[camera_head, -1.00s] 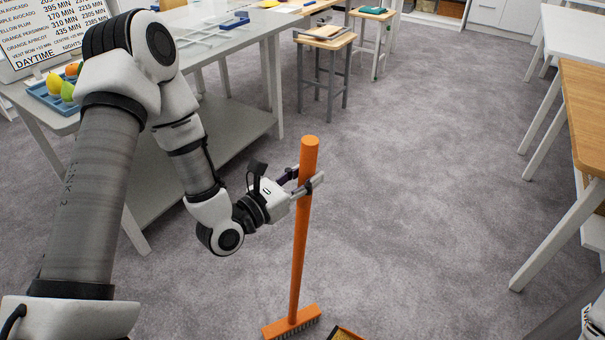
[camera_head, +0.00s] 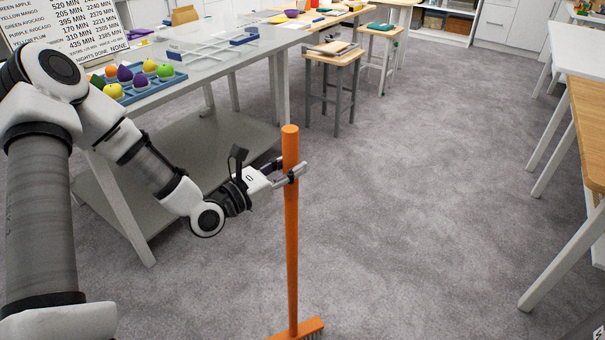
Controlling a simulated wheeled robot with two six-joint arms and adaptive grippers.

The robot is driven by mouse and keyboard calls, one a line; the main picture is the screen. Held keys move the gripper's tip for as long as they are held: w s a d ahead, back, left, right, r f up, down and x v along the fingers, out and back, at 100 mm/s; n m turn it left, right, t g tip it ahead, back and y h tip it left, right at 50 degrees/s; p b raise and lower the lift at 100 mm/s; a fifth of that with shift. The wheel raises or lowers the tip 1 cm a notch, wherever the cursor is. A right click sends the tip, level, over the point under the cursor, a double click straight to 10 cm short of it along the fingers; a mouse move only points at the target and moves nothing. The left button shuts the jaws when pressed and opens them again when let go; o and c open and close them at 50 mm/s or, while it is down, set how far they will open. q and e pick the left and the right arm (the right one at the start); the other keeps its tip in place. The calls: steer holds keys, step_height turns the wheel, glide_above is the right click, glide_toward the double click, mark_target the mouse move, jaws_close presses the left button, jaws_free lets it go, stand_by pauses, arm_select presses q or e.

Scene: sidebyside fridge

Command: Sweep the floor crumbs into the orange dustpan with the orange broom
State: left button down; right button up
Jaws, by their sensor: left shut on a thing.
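The orange broom (camera_head: 291,240) stands nearly upright on the grey carpet in the lower middle of the head view. Its brush head (camera_head: 305,329) is at the bottom edge of the picture and partly cut off. My left gripper (camera_head: 291,174) is shut on the upper part of the broom handle, a little below its top end. The orange dustpan does not show now. I cannot make out any crumbs on the visible carpet. My right gripper is not in view.
A grey table (camera_head: 185,87) with a blue tray of fruit (camera_head: 136,82) stands on the left. A stool (camera_head: 333,60) stands beyond the broom. White and wooden tables (camera_head: 588,110) line the right. The carpet (camera_head: 430,190) between them is clear.

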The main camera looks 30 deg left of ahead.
arm_select(q)
steer(key=shift+w+a, duration=0.1)
steer(key=shift+a, duration=0.45)
steer(key=shift+d+f, duration=0.1)
steer(key=shift+f, duration=0.05)
